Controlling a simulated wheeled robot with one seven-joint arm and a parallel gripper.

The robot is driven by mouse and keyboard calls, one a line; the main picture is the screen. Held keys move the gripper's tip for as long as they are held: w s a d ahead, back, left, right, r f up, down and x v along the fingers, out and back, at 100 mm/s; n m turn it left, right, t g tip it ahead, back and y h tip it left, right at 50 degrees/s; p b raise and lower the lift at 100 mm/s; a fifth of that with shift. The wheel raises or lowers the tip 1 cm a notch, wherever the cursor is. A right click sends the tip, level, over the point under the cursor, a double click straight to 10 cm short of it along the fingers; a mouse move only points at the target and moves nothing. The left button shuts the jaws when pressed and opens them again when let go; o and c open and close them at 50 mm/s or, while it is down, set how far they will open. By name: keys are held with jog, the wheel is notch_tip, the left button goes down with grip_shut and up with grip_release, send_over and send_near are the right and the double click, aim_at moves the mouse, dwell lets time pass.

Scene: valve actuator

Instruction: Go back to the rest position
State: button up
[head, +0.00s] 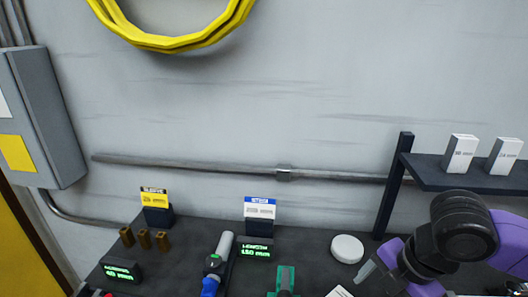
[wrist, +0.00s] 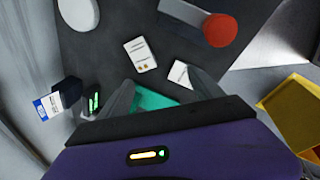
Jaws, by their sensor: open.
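My gripper (wrist: 160,92) is open in the wrist view, its two grey fingers apart above the dark bench (wrist: 100,45). A green part (wrist: 152,100) shows between and beyond the fingers, and I see nothing clasped. In the head view my purple and black arm (head: 465,230) is at the lower right.
The bench carries a blue-headed card holder (head: 260,210), a yellow one (head: 156,200), brown cylinders (head: 145,238), a grey-and-blue tool (head: 218,262) and a white disc (head: 347,248). A shelf (head: 425,172) with white boxes stands right. A yellow bin (wrist: 295,110) is in the wrist view.

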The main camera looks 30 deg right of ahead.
jog(key=w+a+r+m+t+y, duration=0.2)
jog(key=w+a+r+t, duration=0.4)
jog(key=w+r, duration=0.3)
jog(key=w+a+r+m+t+y, duration=0.25)
jog(key=w+a+r+t, duration=0.25)
jog(key=w+r, duration=0.45)
jog(key=s+r+m+t+h, duration=0.25)
jog(key=r+m+t, duration=0.7)
jog(key=r, duration=0.65)
jog(key=s+d+f+m+g+h, duration=0.1)
jog(key=s+f+m+h, duration=0.5)
jog(key=f, duration=0.3)
jog(key=s+d+f+m+g+h, duration=0.1)
jog(key=s+f+m+g+h, duration=0.1)
jog(key=s+f+m+h, duration=0.55)
jog(key=s+a+f+n+g+y, duration=0.1)
jog(key=s+a+f+n+y, duration=0.1)
jog(key=s+f, duration=0.5)
jog(key=s+a+f+n+g+y, duration=0.2)
jog(key=s+a+f+n+y, duration=0.1)
jog(key=s+f+n+y, duration=0.1)
jog(key=s+a+f+n+g+y, duration=0.2)
jog(key=s+f+n+y, duration=0.1)
jog(key=s+f, duration=0.6)
jog(key=shift+s+a+f+y, duration=0.35)
jog(key=shift+f+y, duration=0.15)
jog(key=shift+y, duration=0.35)
